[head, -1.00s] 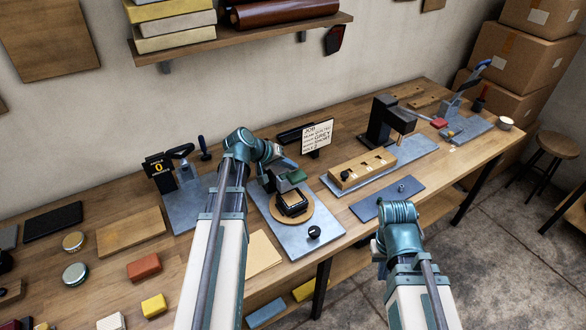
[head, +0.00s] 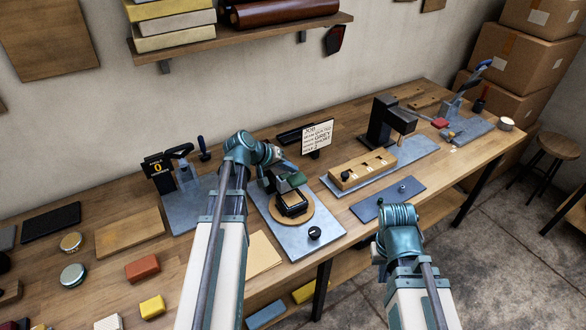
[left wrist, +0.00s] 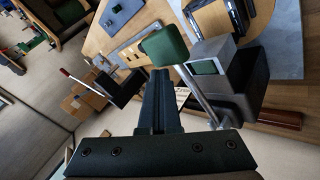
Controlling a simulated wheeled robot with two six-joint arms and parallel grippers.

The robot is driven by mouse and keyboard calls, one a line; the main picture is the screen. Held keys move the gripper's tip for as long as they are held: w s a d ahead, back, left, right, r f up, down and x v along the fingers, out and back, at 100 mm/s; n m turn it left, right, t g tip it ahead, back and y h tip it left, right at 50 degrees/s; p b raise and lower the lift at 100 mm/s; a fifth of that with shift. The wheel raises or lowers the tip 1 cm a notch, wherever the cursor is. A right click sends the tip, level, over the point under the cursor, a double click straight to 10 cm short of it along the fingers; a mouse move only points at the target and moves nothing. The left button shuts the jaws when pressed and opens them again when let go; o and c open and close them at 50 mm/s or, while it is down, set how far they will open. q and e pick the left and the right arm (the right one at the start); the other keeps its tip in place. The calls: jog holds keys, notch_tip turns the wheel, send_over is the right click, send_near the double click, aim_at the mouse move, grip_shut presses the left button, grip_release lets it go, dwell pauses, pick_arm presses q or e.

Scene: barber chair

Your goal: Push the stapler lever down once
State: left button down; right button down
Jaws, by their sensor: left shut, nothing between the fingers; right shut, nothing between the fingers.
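A bench device with a green-padded lever (left wrist: 165,46) stands in front of my left arm; I cannot be sure that it is the stapler. In the left wrist view the green pad sits on a metal rod that runs to a grey body (left wrist: 213,60). In the head view the green pad (head: 291,182) is partly hidden by my left wrist, above a black block on a round wooden disc (head: 306,217). My left gripper (left wrist: 160,74) is shut and empty, close beside the pad; contact cannot be told. My right gripper is hidden beyond my right arm.
A grey base plate (head: 279,233) with a black knob (head: 314,233) carries the device. A device with a "0" counter (head: 158,167) stands to its left. A job card (head: 317,136) stands behind, a wooden block (head: 362,169) to the right.

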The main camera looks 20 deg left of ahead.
pick_arm(q)
jog(key=shift+f, duration=0.2)
jog(key=shift+r, duration=0.1)
dwell(0.6)
jog(key=shift+w+a+r+p, duration=0.1)
jog(key=shift+r+p, duration=0.85)
jog(key=shift+r, duration=0.05)
jog(key=shift+w+a+r+p, duration=0.1)
jog(key=shift+r+p, duration=0.8)
jog(key=shift+r, duration=0.05)
jog(key=r+p, duration=0.4)
jog(key=p, duration=0.1)
jog(key=shift+w+a+r, duration=0.2)
jog(key=shift+a+r, duration=0.1)
jog(key=shift+r, duration=0.1)
